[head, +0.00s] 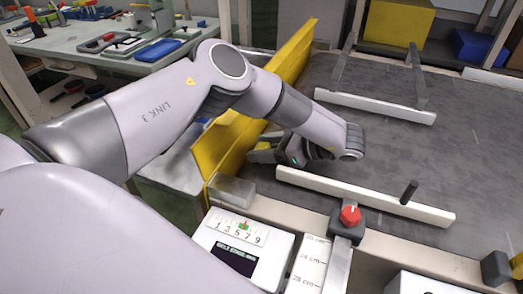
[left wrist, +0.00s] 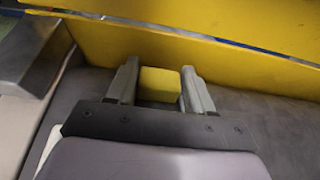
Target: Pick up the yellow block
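The yellow block (left wrist: 160,84) shows in the left wrist view between the two fingers of my left gripper (left wrist: 162,88). The fingers stand apart, one on each side of it, and the block nearly fills the gap. I cannot tell whether both fingers press on it. In the head view my left gripper (head: 264,151) is low over the near left end of the belt, beside the yellow side wall. The block is too small and hidden there to make out surely. My right gripper is not in view.
The yellow wall (left wrist: 210,48) runs close beyond the fingertips. The grey conveyor belt (head: 390,150) is bare on the right. White guide bars (head: 362,197) (head: 375,107) lie over it. A red knob (head: 350,215) and a control box (head: 238,245) stand at the near edge.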

